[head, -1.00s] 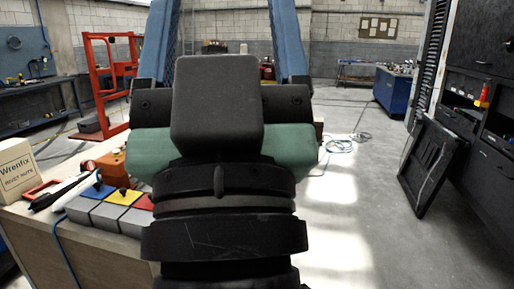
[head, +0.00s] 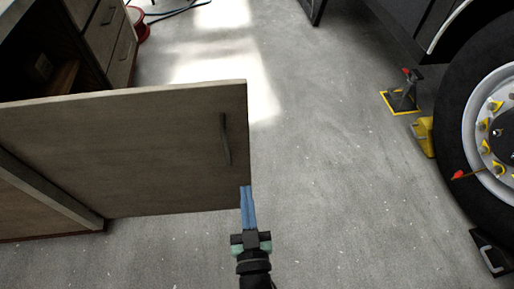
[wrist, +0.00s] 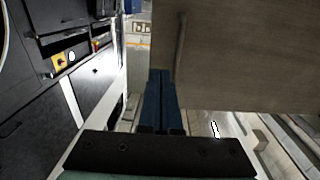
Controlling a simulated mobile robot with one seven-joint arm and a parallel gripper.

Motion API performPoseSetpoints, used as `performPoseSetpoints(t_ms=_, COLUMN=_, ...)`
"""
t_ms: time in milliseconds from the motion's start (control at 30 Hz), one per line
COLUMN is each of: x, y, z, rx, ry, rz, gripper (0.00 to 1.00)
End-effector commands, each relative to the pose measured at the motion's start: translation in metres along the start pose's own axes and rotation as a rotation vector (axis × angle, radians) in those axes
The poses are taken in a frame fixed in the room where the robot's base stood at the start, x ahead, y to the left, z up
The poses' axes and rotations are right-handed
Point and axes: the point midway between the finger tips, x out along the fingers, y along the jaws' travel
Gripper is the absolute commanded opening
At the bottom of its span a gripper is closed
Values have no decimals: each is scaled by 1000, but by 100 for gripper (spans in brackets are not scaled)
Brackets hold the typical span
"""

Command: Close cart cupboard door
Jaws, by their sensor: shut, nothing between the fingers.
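The cart cupboard door (head: 120,150) is a grey-brown wood panel standing wide open, swung out from the cart (head: 92,48). Its slim vertical handle (head: 225,138) is near the free edge. My gripper (head: 246,189) has two blue fingers, shut together and empty. Its tips are at the lower corner of the door's free edge in the head view; I cannot tell whether they touch. In the wrist view the door (wrist: 240,55) fills the upper right, and the fingertips (wrist: 161,73) overlap its edge, just below the handle (wrist: 180,40).
At the right are a large vehicle wheel (head: 480,130), a jack stand (head: 403,95) and a yellow chock (head: 424,137). A red round object (head: 141,26) and cables lie beyond the cart. The grey floor between door and wheel is clear.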

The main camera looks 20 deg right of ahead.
Motion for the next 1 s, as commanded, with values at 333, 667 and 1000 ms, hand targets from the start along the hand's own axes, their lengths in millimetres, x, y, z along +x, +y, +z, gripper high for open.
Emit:
performPoseSetpoints(t_ms=333, x=28, y=5, z=12, rx=-4, ry=-8, rz=14, gripper=0)
performPoseSetpoints(t_ms=667, x=93, y=6, z=13, rx=-2, ry=-9, rz=13, gripper=0)
performPoseSetpoints(t_ms=1000, x=130, y=6, z=13, rx=-3, ry=-11, rz=12, gripper=0)
